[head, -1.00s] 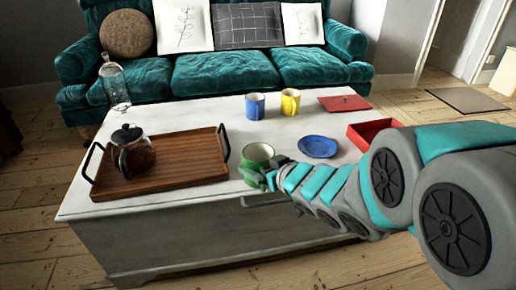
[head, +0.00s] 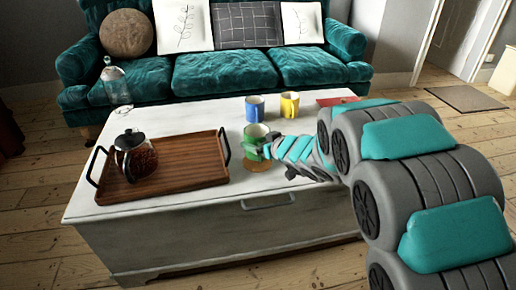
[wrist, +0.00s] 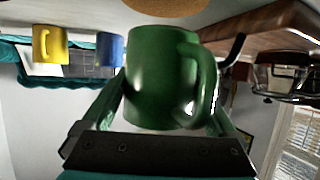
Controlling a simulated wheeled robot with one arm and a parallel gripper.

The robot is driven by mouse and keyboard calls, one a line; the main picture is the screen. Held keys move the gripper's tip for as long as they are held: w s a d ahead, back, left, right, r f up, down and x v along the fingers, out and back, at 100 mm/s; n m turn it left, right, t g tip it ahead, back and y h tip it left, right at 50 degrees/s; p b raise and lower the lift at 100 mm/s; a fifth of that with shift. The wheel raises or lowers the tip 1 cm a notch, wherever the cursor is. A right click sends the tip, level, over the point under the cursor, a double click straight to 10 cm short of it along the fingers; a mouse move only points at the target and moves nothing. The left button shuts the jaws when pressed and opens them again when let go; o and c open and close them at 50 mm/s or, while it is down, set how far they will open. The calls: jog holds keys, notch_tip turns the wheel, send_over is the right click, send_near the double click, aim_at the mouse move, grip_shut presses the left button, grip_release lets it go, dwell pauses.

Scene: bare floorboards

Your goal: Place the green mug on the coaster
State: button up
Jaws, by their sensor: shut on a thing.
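The green mug (head: 254,142) has a pale inside and is held upright, a little above the white table. My gripper (head: 268,151) comes in from the right and is shut on it. In the wrist view, which is upside down, the mug (wrist: 160,78) fills the middle between my two fingers (wrist: 168,90), its handle to the right. The round brown coaster (head: 264,166) lies on the table below the mug, partly hidden by mug and gripper. It also shows at the top edge of the wrist view (wrist: 166,6), apart from the mug.
A wooden tray (head: 195,178) with black handles and a glass coffee pot (head: 134,157) stands left of the mug. A blue mug (head: 254,108) and yellow mug (head: 289,105) stand behind it. My arm hides the table's right part. A sofa (head: 225,72) is behind.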

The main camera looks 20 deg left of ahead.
jog(key=shift+w+a, duration=0.1)
jog(key=shift+w, duration=0.1)
jog(key=shift+w+f, duration=0.15)
jog(key=shift+f, duration=0.15)
notch_tip(320, 180, down, 3)
jog(key=o, duration=1.4)
jog(key=shift+c, duration=0.2)
jog(key=v, duration=1.2)
